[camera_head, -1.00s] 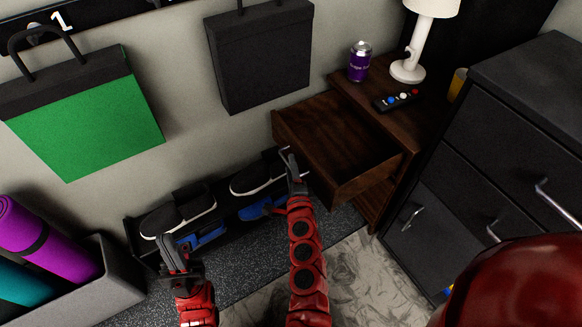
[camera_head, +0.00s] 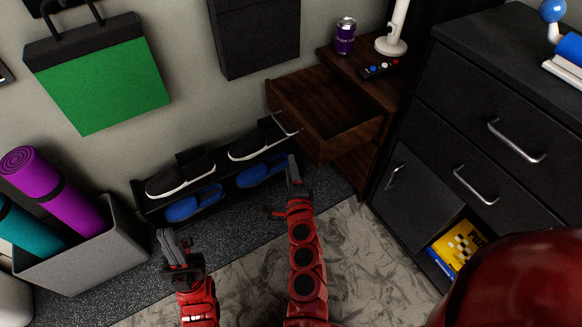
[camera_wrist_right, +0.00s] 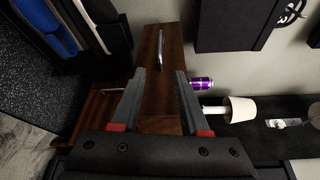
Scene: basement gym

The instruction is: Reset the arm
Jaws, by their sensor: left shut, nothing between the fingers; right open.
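My left gripper (camera_head: 168,241) is in the lower left of the head view, shut and empty, over the dark speckled mat. My right gripper (camera_head: 293,170) is near the middle of the head view, in front of the open wooden drawer (camera_head: 348,137). In the right wrist view my right gripper (camera_wrist_right: 160,77) has its two fingers apart, with nothing between them. The drawer's front and metal handle (camera_wrist_right: 161,45) show beyond the fingertips. The right gripper appears apart from the handle.
A shoe rack (camera_head: 158,212) with dark shoes and blue slippers stands by the wall. The wooden nightstand (camera_head: 388,91) carries a purple can (camera_head: 346,36), a remote and a lamp. A black cabinet (camera_head: 478,105) stands at right. A grey bin (camera_head: 92,261) with rolled mats is at left.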

